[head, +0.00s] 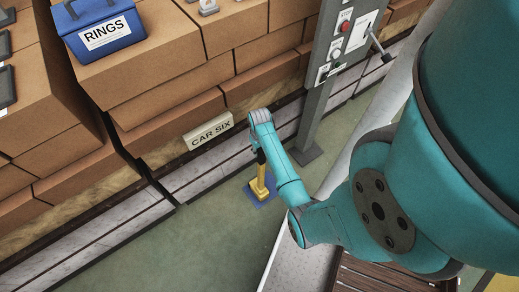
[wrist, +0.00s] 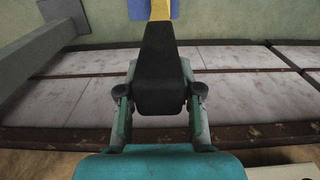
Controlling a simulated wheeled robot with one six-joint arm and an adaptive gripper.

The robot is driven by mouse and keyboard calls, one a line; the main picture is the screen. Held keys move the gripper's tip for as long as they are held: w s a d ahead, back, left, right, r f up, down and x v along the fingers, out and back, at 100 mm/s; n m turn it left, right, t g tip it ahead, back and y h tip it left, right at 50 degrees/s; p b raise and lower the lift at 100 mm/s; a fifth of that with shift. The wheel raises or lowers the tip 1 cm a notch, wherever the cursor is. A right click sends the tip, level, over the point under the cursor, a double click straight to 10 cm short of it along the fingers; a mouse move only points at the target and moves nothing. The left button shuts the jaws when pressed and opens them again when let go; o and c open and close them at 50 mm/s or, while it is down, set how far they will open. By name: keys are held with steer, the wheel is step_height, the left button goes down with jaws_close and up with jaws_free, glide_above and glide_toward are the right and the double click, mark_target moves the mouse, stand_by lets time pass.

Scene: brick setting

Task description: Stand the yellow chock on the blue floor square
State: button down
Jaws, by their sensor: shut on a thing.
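The yellow chock (head: 261,186) is low over the blue floor square (head: 268,201) in the head view, with blue showing around its foot. I cannot tell for sure whether it touches the floor. My gripper (head: 261,155) is above the chock and shut on its dark handle. In the wrist view the black handle (wrist: 160,70) sits between the two fingers of my gripper (wrist: 160,92). The chock's yellow part (wrist: 160,9) shows beyond it at the top edge, with the blue square (wrist: 139,9) on both sides. Most of the chock is cut off there.
A car stacked with bricks (head: 170,95) and labelled CAR SIX (head: 208,131) stands behind the square. A blue RINGS box (head: 100,28) sits on the bricks. A grey post (head: 322,95) with buttons rises to the right. Green floor (head: 190,235) is clear at front left.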

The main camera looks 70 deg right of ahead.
steer(key=c, duration=0.8)
jaws_free()
steer(key=shift+f, duration=0.1)
steer(key=shift+o, duration=0.2)
